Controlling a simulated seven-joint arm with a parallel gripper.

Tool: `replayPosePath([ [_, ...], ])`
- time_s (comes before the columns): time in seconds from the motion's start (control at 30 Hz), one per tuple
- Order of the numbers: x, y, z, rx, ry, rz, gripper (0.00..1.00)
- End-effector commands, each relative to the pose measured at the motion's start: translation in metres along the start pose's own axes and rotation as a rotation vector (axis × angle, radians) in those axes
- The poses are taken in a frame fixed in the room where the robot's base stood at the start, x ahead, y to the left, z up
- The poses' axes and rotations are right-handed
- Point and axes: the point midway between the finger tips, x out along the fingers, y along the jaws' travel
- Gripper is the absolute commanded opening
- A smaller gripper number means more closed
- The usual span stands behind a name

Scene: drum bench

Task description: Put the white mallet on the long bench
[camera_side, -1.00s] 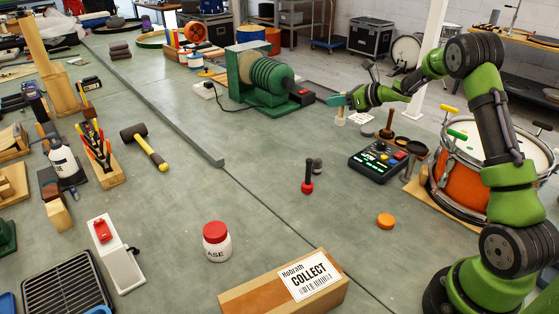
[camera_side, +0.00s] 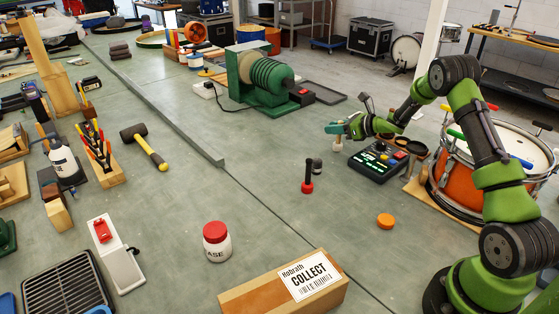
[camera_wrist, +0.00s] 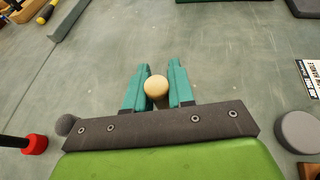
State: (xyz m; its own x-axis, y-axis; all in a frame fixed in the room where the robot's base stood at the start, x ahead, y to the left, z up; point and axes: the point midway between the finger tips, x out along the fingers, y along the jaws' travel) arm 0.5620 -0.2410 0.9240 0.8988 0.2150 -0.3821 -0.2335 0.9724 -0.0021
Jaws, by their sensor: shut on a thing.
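My gripper (camera_side: 335,127) is shut on the white mallet (camera_side: 338,145), which hangs below the fingers, mostly hidden by them in the side view. In the wrist view the mallet's round cream end (camera_wrist: 156,86) shows between the two teal fingers of my gripper (camera_wrist: 157,84). The gripper is over the right-hand grey-green top, left of the black control box; I cannot tell whether the mallet touches the surface. A grey-green bench top (camera_side: 185,185) lies to the left, past a seam and raised strip; I cannot tell surely that it is the long bench.
A control box (camera_side: 378,160) and an orange drum (camera_side: 465,178) are to the right. A green machine (camera_side: 265,80) stands behind. The surface around the orange disc (camera_side: 385,221) is clear.

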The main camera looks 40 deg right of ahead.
Motion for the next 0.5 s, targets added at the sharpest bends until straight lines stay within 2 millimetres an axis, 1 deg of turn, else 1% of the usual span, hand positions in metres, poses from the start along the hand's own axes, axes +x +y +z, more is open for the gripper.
replayPosePath([
  [0.1,0.0015,0.0001,-0.0031,0.0,0.0,0.0,0.0],
  [0.13,0.0012,0.0001,-0.0025,0.0,0.0,0.0,0.28],
  [0.27,0.0012,0.0001,-0.0023,0.0,0.0,0.0,0.48],
  [0.5,0.0011,0.0001,-0.0022,0.0,0.0,0.0,0.49],
])
